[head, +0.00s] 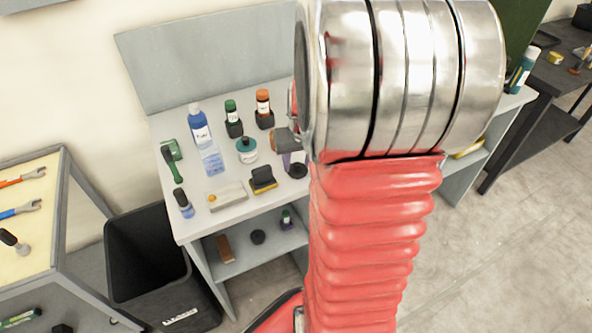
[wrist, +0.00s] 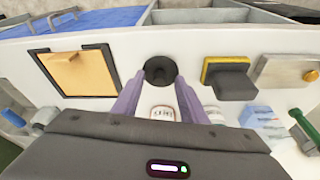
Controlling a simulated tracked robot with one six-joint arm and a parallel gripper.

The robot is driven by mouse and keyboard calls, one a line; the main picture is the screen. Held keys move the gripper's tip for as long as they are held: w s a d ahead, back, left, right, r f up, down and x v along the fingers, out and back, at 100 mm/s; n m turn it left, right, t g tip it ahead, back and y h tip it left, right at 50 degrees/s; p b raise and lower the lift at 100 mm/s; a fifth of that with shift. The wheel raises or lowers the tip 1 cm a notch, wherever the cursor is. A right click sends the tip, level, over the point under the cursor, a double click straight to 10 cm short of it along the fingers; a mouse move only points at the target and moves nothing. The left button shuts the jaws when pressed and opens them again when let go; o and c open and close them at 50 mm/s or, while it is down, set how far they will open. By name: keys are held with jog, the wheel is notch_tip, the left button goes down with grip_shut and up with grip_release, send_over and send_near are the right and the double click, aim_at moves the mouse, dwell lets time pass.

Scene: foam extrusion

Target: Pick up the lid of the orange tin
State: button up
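A black round lid-like disc with a raised knob (wrist: 160,70) lies on the white bench top near its front edge. It shows in the head view (head: 298,171) just left of my arm. I cannot tell that it belongs to the orange tin. My gripper (wrist: 160,80) is open, its two purple fingers spread with the disc just beyond and between their tips. No contact shows. In the head view my gripper (head: 293,159) is partly hidden by my arm. A white-labelled container with a red rim (wrist: 162,113) shows between the fingers; no plainly orange tin is visible.
A black-and-yellow block (head: 263,179), a pale block (head: 228,196) and several bottles, including a blue one (head: 199,125), stand left of my gripper. A framed orange-tan panel (wrist: 78,72) lies left in the wrist view. A black bin (head: 150,260) stands beside the bench.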

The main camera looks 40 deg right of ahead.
dwell(0.4)
grip_shut()
